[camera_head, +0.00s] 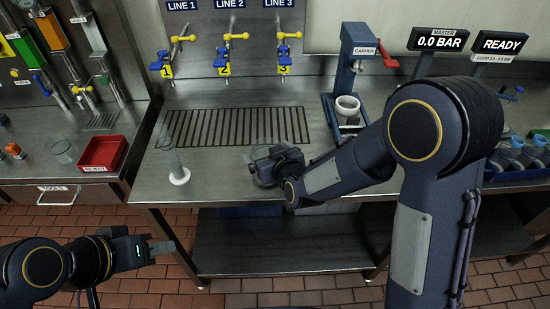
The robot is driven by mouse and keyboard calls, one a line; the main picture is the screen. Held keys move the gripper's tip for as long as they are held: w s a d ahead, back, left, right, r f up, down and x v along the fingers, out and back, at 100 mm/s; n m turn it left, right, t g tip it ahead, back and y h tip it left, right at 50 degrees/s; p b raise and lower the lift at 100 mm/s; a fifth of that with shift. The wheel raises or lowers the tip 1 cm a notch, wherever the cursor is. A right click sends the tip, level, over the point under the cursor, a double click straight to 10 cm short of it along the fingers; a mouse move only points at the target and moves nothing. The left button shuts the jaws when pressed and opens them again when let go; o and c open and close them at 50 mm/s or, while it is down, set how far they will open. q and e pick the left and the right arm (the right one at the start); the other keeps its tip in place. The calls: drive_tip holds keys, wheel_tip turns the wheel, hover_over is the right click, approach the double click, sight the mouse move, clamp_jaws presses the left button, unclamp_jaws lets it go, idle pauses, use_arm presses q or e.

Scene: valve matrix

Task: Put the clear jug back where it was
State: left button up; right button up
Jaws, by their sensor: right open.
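The clear jug (264,182) stands on the steel worktop just below the drain grille, mostly hidden behind my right gripper. My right gripper (250,162) is open at the jug; whether its fingers touch the jug cannot be told. My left gripper (165,248) is low at the left, in front of the bench and over the tiled floor, away from the jug. Its fingers point right, and I cannot tell their opening.
A clear measuring cylinder (171,160) on a white foot stands left of the jug. A clear beaker (62,151) and red tray (103,153) are on the left counter. The capper (348,80) stands behind right. Three valve lines (224,55) are at the back.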

drive_tip(key=s+d+r+m+g, duration=0.2)
drive_tip(key=s+d, duration=0.4)
drive_tip(key=s, duration=0.3)
drive_tip(key=s+d+r+m+g+h, duration=0.1)
drive_tip(key=s+d+r+m+g, duration=0.1)
drive_tip(key=s+d, duration=0.5)
drive_tip(key=s+d+r+m+g+b, duration=0.1)
drive_tip(key=s+d+r+m+g, duration=0.1)
drive_tip(key=s+d, duration=0.5)
drive_tip(key=s+r, duration=0.1)
drive_tip(key=s, duration=0.5)
drive_tip(key=shift+s+g, duration=0.15)
drive_tip(key=shift+g, duration=0.25)
drive_tip(key=shift+d, duration=0.1)
